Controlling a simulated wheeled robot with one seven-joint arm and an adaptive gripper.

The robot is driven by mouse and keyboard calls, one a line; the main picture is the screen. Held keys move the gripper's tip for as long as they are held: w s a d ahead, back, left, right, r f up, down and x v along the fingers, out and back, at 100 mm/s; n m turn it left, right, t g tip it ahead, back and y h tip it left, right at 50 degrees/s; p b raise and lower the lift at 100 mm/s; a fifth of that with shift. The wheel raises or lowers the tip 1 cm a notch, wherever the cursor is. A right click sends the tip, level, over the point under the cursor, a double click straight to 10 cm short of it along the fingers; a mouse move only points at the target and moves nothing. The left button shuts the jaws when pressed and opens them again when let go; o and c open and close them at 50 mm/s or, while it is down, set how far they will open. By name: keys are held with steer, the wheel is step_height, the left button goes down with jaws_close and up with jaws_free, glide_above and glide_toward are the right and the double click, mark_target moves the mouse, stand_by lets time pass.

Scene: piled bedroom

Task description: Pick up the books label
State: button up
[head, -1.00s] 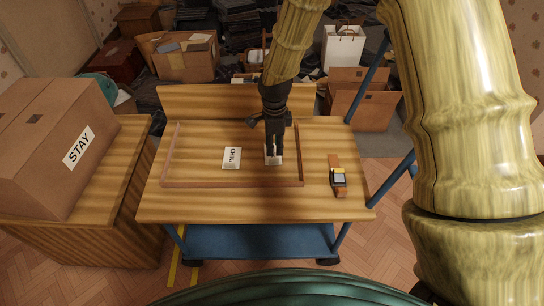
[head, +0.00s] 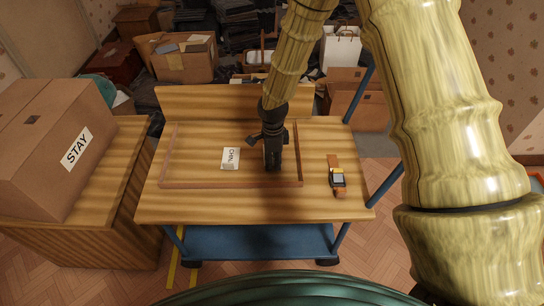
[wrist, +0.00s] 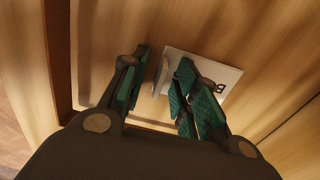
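A white label (wrist: 217,70) with a dark letter that looks like B lies on the wooden top in the wrist view. The rest of its text is hidden by a finger. A pale upright tab (wrist: 160,76) stands at its left side, between my fingers. My gripper (wrist: 161,72) is open around that tab, with a gap on the left side. In the head view my gripper (head: 273,166) points down at the table top and hides this label. Another white label (head: 230,158) with dark lettering lies to the left, inside the same low wooden frame.
A low wooden rim (head: 225,184) borders the labels. A watch (head: 338,178) with a brown strap lies right of it. A cardboard box (head: 50,150) marked STAY stands on the wooden cabinet at left. Table space in front of the rim is clear.

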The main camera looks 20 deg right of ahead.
jaws_close()
